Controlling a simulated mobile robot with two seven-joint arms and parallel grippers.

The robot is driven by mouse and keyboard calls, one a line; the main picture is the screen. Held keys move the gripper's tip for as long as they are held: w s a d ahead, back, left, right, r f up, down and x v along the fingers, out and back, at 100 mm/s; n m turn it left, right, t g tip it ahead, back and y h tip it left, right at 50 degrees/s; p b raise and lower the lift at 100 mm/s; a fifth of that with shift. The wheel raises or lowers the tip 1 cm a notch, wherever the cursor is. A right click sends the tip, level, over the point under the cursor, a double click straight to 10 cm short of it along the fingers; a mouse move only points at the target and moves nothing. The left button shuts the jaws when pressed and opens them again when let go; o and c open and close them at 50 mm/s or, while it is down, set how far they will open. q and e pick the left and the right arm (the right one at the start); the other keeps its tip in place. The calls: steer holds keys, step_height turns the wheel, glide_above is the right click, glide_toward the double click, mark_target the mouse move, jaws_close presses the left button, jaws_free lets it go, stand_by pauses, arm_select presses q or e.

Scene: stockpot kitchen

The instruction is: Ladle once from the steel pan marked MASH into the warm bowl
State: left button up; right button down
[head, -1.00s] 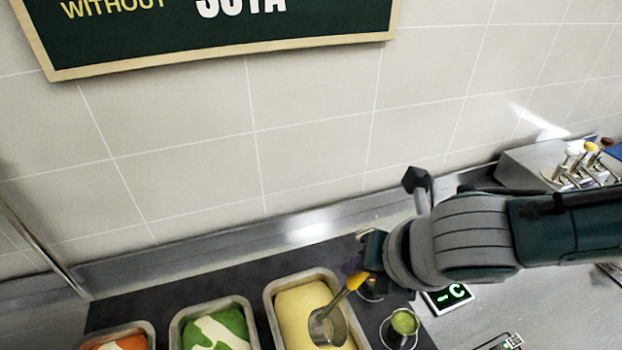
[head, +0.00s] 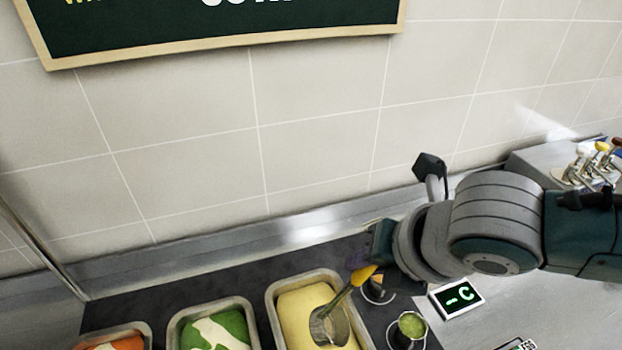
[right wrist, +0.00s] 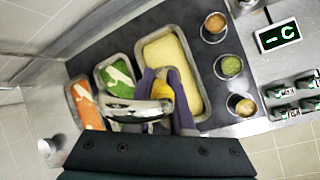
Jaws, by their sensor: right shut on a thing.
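A steel pan (head: 271,301) of pale yellow food stands at the lower middle of the head view; it also shows in the right wrist view (right wrist: 141,43). I cannot read a MASH mark on it. A ladle with a yellow handle end (head: 362,275) leans over the pan, its steel bowl (head: 330,326) at the yellow food. Whether it is sunk in or just above, I cannot tell. My right gripper (right wrist: 165,98) is shut on the ladle handle, above the pan's right side. No warm bowl shows that I can identify. My left gripper is out of view.
Left of the yellow pan are pans of green food (head: 233,322) and orange food (head: 118,343). Small round pots, one with green contents (head: 411,325), stand to its right. A green-lit display (head: 457,296) lies beyond them. The tiled wall (head: 190,140) rises behind the counter.

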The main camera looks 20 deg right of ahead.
step_height(320, 180, down, 9)
steer(key=b, duration=0.8)
steer(key=shift+r, duration=0.1)
stand_by(0.6)
stand_by(0.8)
